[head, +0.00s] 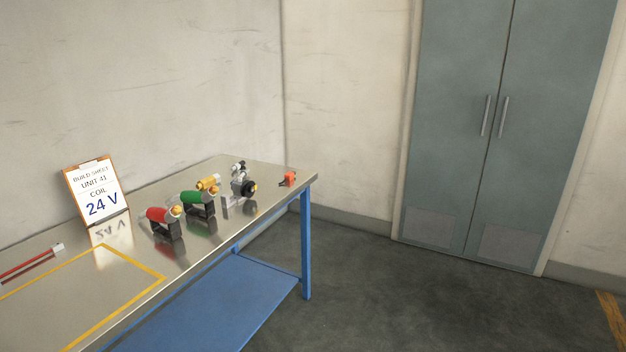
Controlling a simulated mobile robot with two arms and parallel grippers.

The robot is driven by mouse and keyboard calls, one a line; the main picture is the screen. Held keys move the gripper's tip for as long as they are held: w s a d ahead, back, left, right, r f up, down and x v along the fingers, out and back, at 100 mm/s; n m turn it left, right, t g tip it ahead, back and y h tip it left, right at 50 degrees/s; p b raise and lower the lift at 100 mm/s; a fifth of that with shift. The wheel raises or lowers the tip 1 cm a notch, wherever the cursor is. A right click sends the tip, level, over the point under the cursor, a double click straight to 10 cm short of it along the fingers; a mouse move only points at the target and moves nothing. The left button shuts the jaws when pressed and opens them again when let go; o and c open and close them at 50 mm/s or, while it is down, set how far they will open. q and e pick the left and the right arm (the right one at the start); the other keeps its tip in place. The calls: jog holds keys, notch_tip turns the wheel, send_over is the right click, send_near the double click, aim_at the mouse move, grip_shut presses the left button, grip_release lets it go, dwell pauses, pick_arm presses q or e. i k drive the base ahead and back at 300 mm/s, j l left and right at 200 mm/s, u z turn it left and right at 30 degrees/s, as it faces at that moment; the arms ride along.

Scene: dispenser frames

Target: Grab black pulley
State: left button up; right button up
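A small black round part with a yellow centre (250,188), which looks like the black pulley, sits near the far right end of the metal table (225,235). It is at the front of a grey metal assembly (238,172); I cannot tell whether it is attached or only beside it. Neither of my grippers shows in the head view.
Red (162,216) and green (198,198) cylinders rest on dark holders. A yellow part (208,183) and a small orange-red part (289,178) are nearby. A "24 V" sign (97,192) stands at left. Floor before the cabinet (505,120) is clear.

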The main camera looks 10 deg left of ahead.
aim_at(243, 190)
jog(key=i+u, duration=0.1)
jog(key=i, duration=0.65)
jog(key=i+l+u, duration=0.1)
jog(key=i, duration=0.65)
jog(key=l, duration=0.1)
